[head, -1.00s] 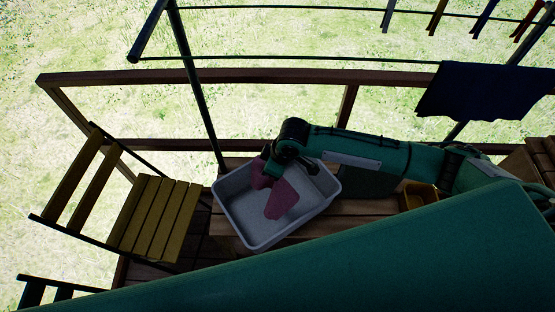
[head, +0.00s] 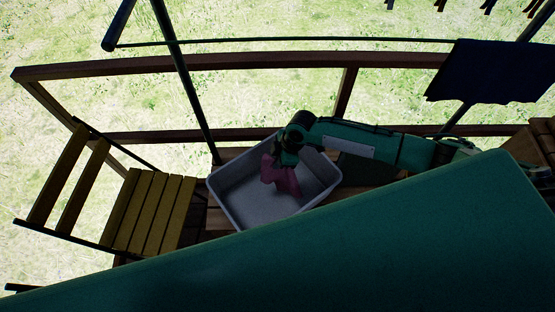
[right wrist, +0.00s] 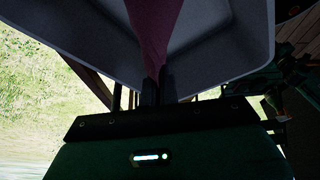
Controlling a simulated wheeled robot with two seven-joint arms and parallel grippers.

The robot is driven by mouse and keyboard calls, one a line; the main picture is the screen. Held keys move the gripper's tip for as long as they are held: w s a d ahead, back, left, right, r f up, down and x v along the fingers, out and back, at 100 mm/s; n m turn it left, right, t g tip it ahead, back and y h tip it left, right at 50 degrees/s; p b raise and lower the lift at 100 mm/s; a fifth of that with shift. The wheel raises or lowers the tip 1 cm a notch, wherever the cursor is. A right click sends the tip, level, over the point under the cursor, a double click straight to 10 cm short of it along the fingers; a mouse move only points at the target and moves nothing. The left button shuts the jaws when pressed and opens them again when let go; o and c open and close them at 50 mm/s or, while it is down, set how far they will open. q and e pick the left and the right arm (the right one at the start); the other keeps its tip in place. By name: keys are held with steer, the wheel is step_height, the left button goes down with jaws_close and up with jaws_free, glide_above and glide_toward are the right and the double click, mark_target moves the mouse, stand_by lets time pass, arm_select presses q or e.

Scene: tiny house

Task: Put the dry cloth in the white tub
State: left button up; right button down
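The pinkish-red cloth (head: 283,182) hangs from my right gripper (head: 279,155), inside the outline of the white tub (head: 232,216) as the head view shows it. In the right wrist view the cloth (right wrist: 155,35) runs between the two fingertips (right wrist: 157,82), which are closed on it. The tub (right wrist: 235,50) spreads behind and to both sides of it there. I cannot tell whether the cloth's lower end touches the tub floor. The tub's front right part is hidden behind a large green part of my own body. My left gripper is not in view.
The tub stands on a wooden slatted surface (head: 218,220). A yellow slatted chair (head: 150,210) is to the left. A dark blue cloth (head: 495,72) hangs from the rack at the right. A wooden railing (head: 250,60) and a dark post (head: 185,80) stand behind. Grass lies beyond.

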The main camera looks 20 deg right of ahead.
steer(key=shift+f+b, duration=1.2)
steer(key=shift+f, duration=0.6)
steer(key=shift+c, duration=1.4)
jaws_free()
steer(key=shift+r, duration=0.15)
steer(key=r+h+p, duration=0.1)
steer(key=r+p, duration=0.1)
steer(key=p, duration=0.2)
steer(key=d+r+h+p, duration=0.1)
steer(key=r+p, duration=0.2)
steer(key=p, duration=0.1)
steer(key=shift+s+d+r, duration=0.1)
steer(key=shift+r, duration=0.25)
